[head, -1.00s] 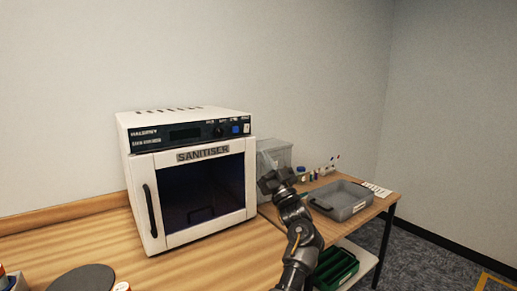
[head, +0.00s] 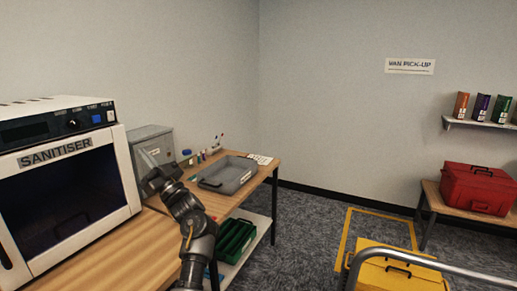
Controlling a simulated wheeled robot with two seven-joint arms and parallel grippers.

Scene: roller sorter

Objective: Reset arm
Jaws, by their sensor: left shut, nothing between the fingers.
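My left arm rises from the bottom of the head view, and its gripper (head: 160,174) is held in the air in front of the grey box (head: 152,147) beside the sanitiser. The gripper looks shut and holds nothing. The white sanitiser (head: 62,162) stands on the wooden counter at the left, cut off by the picture's edge, with its door closed. My right gripper does not show.
A red toolbox (head: 478,189) sits on a bench at the right. A yellow case (head: 395,274) and a metal rail (head: 440,266) are at the lower right. Carpet is clear between.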

